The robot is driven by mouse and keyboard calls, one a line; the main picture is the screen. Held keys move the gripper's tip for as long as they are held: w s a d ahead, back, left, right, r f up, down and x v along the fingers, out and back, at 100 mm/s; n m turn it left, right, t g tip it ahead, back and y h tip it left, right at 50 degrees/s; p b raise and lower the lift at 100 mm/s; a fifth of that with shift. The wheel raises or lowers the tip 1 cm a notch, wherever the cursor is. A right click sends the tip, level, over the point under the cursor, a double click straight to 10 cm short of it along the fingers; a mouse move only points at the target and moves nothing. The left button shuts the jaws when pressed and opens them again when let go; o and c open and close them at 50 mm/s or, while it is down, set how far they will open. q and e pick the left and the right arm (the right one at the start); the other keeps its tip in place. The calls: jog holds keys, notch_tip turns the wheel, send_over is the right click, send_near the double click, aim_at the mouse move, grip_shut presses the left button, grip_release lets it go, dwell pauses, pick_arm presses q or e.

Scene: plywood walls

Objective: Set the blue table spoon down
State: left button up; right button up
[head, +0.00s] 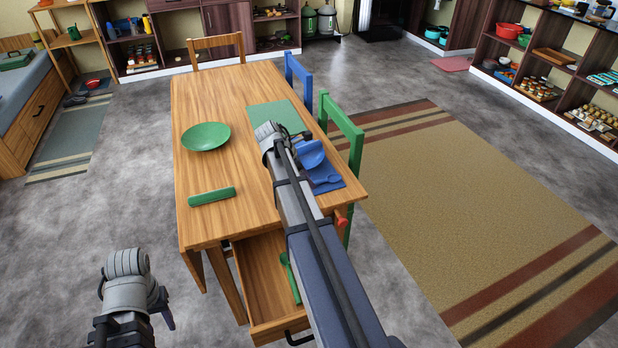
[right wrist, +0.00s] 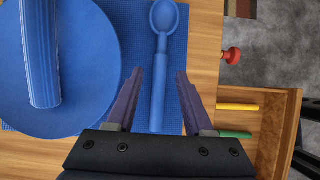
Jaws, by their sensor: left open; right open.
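The blue table spoon (right wrist: 158,75) lies on the blue placemat (right wrist: 176,20), right of the blue plate (right wrist: 95,60), bowl end away from me. It also shows in the head view (head: 326,180) near the table's right edge. My right gripper (right wrist: 160,80) is open, with one finger on each side of the spoon's handle and a visible gap to each. In the head view my right arm covers its fingers and part of the plate. My left gripper (head: 166,318) is low at the left, away from the table, and holds nothing that I can see.
A blue cylinder (right wrist: 40,55) lies on the blue plate. A green plate (head: 206,136), green roll (head: 212,196) and green placemat (head: 270,116) are on the table. An open drawer (head: 262,280) holds a green utensil (head: 290,277). Blue and green chairs (head: 346,135) stand at the right side.

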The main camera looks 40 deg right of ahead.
jog(key=p+v, duration=0.8)
jog(key=v, duration=0.2)
jog(key=shift+r+p, duration=0.3)
jog(key=shift+r, duration=0.1)
jog(key=shift+a, duration=0.15)
jog(key=s+a+f+m+y, duration=0.1)
jog(key=s+a+m, duration=0.2)
jog(key=a, duration=0.9)
jog(key=s+a+f+m+t+y, duration=0.1)
jog(key=s+a+m, duration=0.3)
jog(key=s+a, duration=0.4)
jog(key=s+a+m+y, duration=0.2)
jog(key=s+a, duration=0.3)
jog(key=a, duration=1.2)
jog(key=shift+s+f+m+t+y, duration=0.3)
jog(key=shift+s+f+m, duration=0.1)
jog(key=shift+m, duration=0.4)
